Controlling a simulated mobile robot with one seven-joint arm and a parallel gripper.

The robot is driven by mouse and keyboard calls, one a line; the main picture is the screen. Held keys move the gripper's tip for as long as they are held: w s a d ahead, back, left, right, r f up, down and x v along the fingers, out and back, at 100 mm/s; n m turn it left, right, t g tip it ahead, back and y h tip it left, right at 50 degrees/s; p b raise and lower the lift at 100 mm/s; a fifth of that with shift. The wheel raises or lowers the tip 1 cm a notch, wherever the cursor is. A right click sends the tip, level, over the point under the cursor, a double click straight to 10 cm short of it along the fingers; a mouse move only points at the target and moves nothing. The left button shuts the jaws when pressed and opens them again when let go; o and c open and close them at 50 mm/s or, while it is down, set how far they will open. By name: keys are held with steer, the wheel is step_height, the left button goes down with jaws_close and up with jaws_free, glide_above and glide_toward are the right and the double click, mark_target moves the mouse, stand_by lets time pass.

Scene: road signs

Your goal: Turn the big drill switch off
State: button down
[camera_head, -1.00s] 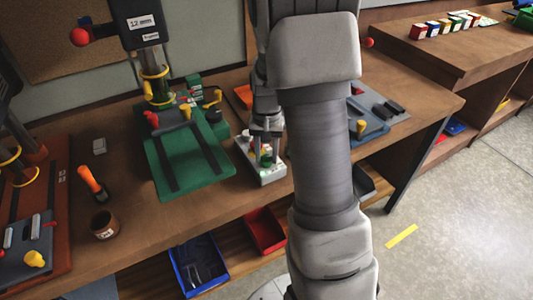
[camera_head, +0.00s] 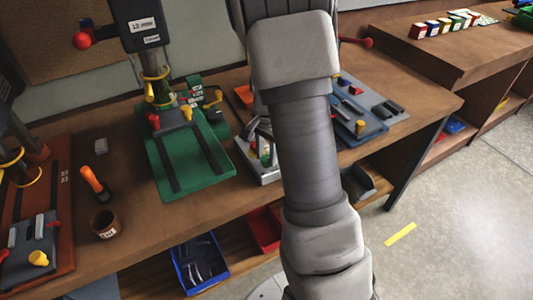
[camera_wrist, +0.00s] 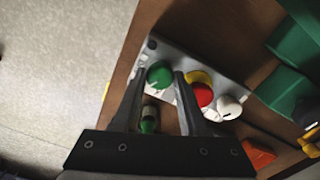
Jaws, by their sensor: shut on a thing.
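A pale control box (camera_wrist: 220,92) fills the middle of the wrist view. It carries a round green knob (camera_wrist: 160,75), a yellow part (camera_wrist: 199,77), a red button (camera_wrist: 203,95) and a white knob (camera_wrist: 229,106). My gripper (camera_wrist: 159,72) is shut on the green knob, one finger on each side of it. A smaller green piece (camera_wrist: 149,120) shows lower between the fingers. In the head view the box (camera_head: 266,175) stands on the bench, partly hidden by my arm. The green drill press (camera_head: 141,27) stands to its left with a bare green base (camera_head: 183,165).
An orange-brown drill base (camera_head: 58,255) lies at the left and a blue one (camera_head: 368,132) at the right. An orange-handled tool (camera_head: 91,180) and a brown cup (camera_head: 104,224) are on the bench (camera_head: 150,222). A blue bin (camera_head: 198,265) and a red bin (camera_head: 262,230) sit below.

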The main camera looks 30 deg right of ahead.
stand_by(0.3)
steer(key=shift+c, duration=2.2)
jaws_free()
step_height(320, 180, up, 18)
steer(key=p, duration=0.1)
steer(key=shift+f, duration=0.25)
steer(key=s+a+r+n+t, duration=0.2)
steer(key=s+a+n, duration=0.4)
steer(key=s, duration=0.3)
steer(key=s+a+r+n+t, duration=0.3)
steer(key=s+a+n, duration=0.3)
steer(key=s, duration=0.4)
steer(key=shift+r+n+t, duration=0.3)
steer(key=shift+r+n, duration=0.2)
steer(key=shift+n, duration=0.1)
